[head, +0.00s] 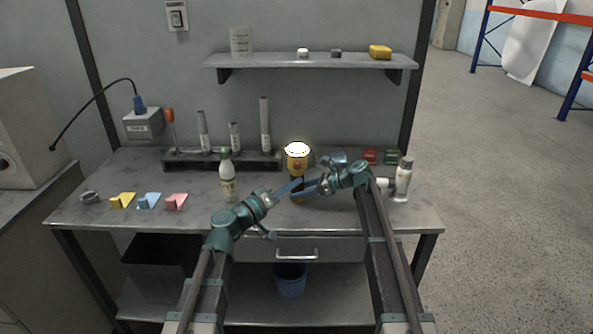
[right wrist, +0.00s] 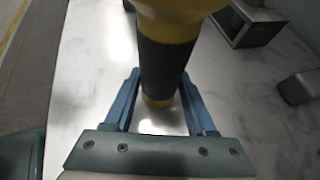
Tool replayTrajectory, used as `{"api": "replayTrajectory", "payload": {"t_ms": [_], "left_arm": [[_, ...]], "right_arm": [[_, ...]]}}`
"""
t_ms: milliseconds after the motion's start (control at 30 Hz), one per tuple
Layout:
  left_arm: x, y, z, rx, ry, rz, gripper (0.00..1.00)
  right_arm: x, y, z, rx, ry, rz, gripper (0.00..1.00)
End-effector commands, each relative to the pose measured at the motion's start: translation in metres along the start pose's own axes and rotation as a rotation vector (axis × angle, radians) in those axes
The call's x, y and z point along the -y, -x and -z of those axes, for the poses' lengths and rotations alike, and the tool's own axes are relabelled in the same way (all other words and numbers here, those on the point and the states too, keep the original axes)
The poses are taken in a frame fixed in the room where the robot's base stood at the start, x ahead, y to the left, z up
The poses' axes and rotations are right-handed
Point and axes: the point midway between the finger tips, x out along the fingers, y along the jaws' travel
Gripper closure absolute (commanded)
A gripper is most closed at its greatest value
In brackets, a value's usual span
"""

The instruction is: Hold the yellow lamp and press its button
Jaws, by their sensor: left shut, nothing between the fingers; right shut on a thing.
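The yellow lamp (head: 297,161) is upright over the middle of the workbench, its top glowing white, with a small reddish spot on its front. In the right wrist view its dark grip (right wrist: 165,70) stands between the two blue fingers of my right gripper (right wrist: 161,105). My right gripper (head: 308,188) is shut on that grip, coming from the right. My left gripper (head: 292,187) is shut and empty, its tips close in front of the lamp at the left. Whether they touch it I cannot tell. The fingers partly hide the lamp's lower part.
A rack with grey tubes (head: 220,162) is behind. A white-and-grey device (head: 402,178) stands at the right. Yellow, blue and pink pieces lie at the left. A shelf (head: 310,61) hangs above.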

Motion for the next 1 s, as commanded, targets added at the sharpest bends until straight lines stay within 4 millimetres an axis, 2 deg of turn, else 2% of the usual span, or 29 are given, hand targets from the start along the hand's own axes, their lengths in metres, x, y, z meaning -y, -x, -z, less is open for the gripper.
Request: {"api": "replayTrajectory", "payload": {"t_ms": [200, 233, 400, 433, 767, 867, 1000], "left_arm": [[0.000, -0.001, 0.000, 0.000, 0.000, 0.000, 1.00], [0.000, -0.001, 0.000, 0.000, 0.000, 0.000, 1.00], [0.000, -0.001, 0.000, 0.000, 0.000, 0.000, 1.00], [0.000, -0.001, 0.000, 0.000, 0.000, 0.000, 1.00], [-0.001, -0.001, 0.002, 0.000, 0.000, 0.000, 1.00], [-0.005, -0.001, 0.005, 0.000, 0.000, 0.000, 1.00], [-0.015, -0.002, 0.013, 0.000, 0.000, 0.000, 1.00]], "right_arm": [[0.000, 0.000, 0.000, 0.000, 0.000, 0.000, 0.75], [0.000, 0.000, 0.000, 0.000, 0.000, 0.000, 0.42], [0.000, 0.000, 0.000, 0.000, 0.000, 0.000, 0.11], [0.000, 0.000, 0.000, 0.000, 0.000, 0.000, 0.08], [0.000, 0.003, -0.001, 0.000, 0.000, 0.000, 0.08], [0.000, 0.012, -0.002, 0.000, -0.001, 0.001, 0.08], [0.000, 0.035, -0.004, 0.000, -0.001, 0.002, 0.08]]}}
